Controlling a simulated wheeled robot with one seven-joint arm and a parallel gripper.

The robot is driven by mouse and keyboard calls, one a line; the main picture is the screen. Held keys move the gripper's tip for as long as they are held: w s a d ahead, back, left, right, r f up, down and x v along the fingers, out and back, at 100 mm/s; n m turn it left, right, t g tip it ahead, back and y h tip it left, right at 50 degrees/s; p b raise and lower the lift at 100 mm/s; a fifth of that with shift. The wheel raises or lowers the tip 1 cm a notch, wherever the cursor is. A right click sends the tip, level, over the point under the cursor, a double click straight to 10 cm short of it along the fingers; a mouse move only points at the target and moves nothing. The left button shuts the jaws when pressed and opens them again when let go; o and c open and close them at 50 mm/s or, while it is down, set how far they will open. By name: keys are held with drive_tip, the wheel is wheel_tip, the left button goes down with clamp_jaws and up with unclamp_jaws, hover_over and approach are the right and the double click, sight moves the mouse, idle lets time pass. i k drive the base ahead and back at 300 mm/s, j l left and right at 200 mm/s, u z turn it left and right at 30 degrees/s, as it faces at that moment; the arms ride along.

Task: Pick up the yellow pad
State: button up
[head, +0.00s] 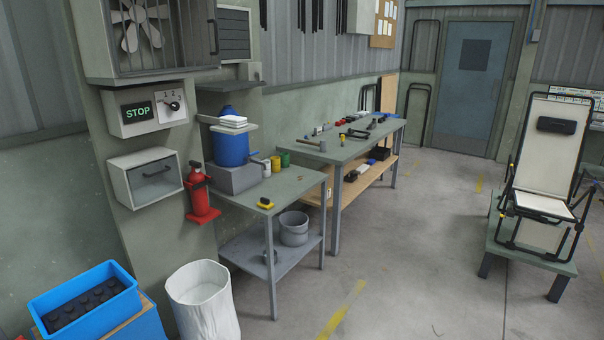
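A small yellow and black item (265,203), which looks like the yellow pad, lies near the front edge of the nearer grey-green table (297,186). Nothing covers it, but it is too small in view to make out detail. My gripper is not in view.
Yellow and green cans, a blue drum (231,147) and a red extinguisher (200,192) are around the table's back and left. A bucket (294,229) sits on its lower shelf. A white bin (204,303) stands in front left. The floor (420,270) right of the table is clear.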

sight(266, 203)
drive_tip(key=i+u, duration=0.3)
drive_tip(key=i, duration=0.15)
drive_tip(key=i+l+u, duration=0.25)
drive_tip(key=i, duration=0.15)
drive_tip(key=i+l+u, duration=0.5)
drive_tip(key=i+u, duration=0.25)
drive_tip(key=i+l+u, duration=0.3)
drive_tip(key=u, duration=0.15)
drive_tip(key=i+l+u, duration=0.3)
drive_tip(key=l+u, duration=0.2)
drive_tip(key=i+l+u, duration=0.2)
drive_tip(key=l+u, duration=0.25)
drive_tip(key=l, duration=0.15)
drive_tip(key=i+l+u, duration=0.1)
drive_tip(key=l, duration=0.25)
drive_tip(key=i+l+u, duration=0.15)
drive_tip(key=l, duration=0.25)
